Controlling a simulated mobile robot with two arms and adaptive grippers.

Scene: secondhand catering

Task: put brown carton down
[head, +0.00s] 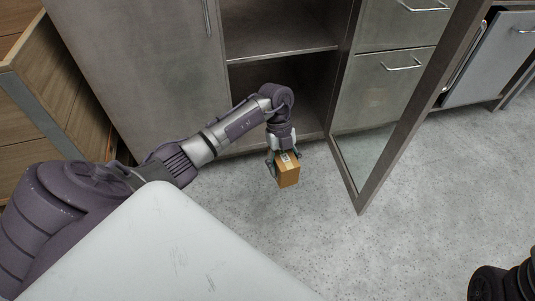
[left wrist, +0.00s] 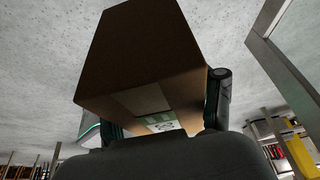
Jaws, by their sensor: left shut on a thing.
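The brown carton (head: 288,174) is a small box with a pale label on its top, in the middle of the head view. My left gripper (head: 284,157) is shut on it from above. In the left wrist view the carton (left wrist: 145,55) fills the upper middle, between the two fingers of the left gripper (left wrist: 165,110). Speckled grey floor shows around the carton; I cannot tell whether its underside touches the floor. My right gripper does not show; a dark rounded part at the head view's lower right is unclear.
A grey cabinet (head: 140,60) with open shelves (head: 275,40) stands behind the carton. Its framed glass door (head: 385,150) is swung open just right of the carton. A wooden drawer unit (head: 40,110) is at the left. The grey floor (head: 380,250) in front is clear.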

